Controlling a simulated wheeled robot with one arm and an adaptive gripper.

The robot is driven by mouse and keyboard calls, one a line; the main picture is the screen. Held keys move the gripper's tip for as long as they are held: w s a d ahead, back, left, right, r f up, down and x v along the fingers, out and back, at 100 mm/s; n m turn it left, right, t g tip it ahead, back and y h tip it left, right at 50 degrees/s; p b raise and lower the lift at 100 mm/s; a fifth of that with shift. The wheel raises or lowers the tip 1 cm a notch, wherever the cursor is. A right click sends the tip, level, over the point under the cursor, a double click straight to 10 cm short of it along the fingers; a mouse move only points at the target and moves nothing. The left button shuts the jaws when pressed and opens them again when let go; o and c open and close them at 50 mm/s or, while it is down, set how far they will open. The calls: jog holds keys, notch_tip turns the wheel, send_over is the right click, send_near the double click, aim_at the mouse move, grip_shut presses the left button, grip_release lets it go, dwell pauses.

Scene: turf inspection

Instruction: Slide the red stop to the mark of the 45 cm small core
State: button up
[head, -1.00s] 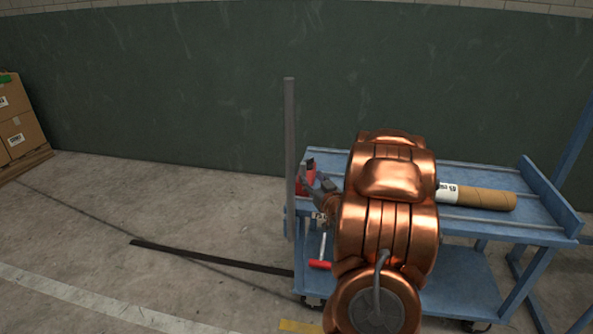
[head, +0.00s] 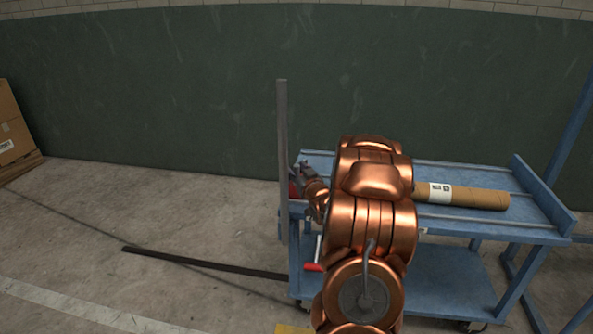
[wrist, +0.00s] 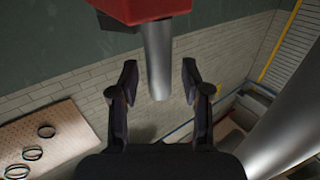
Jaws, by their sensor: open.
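The red stop (head: 294,190) shows in part at the left end of the blue cart, mostly hidden behind my gripper. In the wrist view a red block (wrist: 145,11), which looks like the same stop, fills the top edge. A silver metal peg (wrist: 157,62) extends from it between my fingertips. My gripper (wrist: 160,78) is open, with one dark finger on each side of the peg and a gap to both. In the head view my gripper (head: 304,172) is small and beside the stop. No mark can be made out.
The blue cart (head: 440,228) carries a brown cardboard tube (head: 475,198) with a white label, too small to read. A tall grey post (head: 283,150) stands at its left end. A red handle (head: 313,267) hangs below the top.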

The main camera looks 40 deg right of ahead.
jog(key=shift+c, duration=0.2)
grip_shut()
dwell(0.5)
